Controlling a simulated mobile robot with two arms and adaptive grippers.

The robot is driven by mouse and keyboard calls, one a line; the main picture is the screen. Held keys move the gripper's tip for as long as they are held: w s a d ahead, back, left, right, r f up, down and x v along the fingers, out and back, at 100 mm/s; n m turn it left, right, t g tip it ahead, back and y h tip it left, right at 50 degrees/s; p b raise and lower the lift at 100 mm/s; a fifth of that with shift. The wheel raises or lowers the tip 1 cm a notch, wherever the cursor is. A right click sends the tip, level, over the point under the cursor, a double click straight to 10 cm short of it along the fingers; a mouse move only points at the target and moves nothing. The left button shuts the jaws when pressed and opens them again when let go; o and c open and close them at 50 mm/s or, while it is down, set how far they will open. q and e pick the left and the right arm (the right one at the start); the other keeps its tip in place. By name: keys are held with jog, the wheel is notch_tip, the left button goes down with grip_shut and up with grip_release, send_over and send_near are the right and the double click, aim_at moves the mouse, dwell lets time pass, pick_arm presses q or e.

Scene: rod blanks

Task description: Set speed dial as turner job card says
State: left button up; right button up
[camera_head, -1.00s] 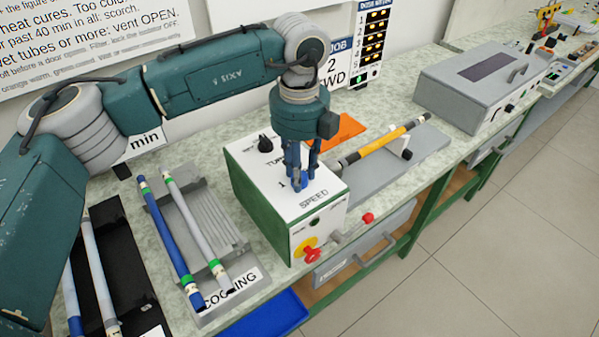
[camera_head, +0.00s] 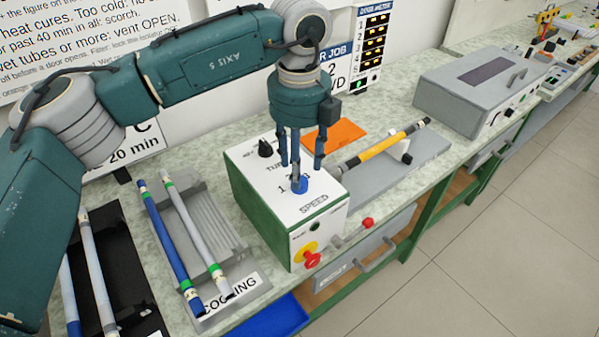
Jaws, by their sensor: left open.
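The turner (camera_head: 250,204) is a green box with a white top, standing on the bench. Its blue speed dial (camera_head: 299,185) sits on the top above the word SPEED, with a figure 1 to its left. The dial's exact setting is too small to tell. My left gripper (camera_head: 301,168) points down just above the dial, open, with its fingers spread and apart from the dial. The job card (camera_head: 335,76) on the wall behind shows "JOB", "2" and "WD", its left part hidden by my left arm. My right gripper is out of view.
A black knob (camera_head: 265,148) and a red-on-yellow button (camera_head: 311,259) are on the turner. A yellow rod (camera_head: 376,147) lies to its right. A cooling rack (camera_head: 205,215) with blue and white rods stands left. A grey box (camera_head: 483,88) stands further right.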

pick_arm(q)
notch_tip(320, 180, up, 9)
jog(key=shift+f, duration=0.15)
dwell(0.4)
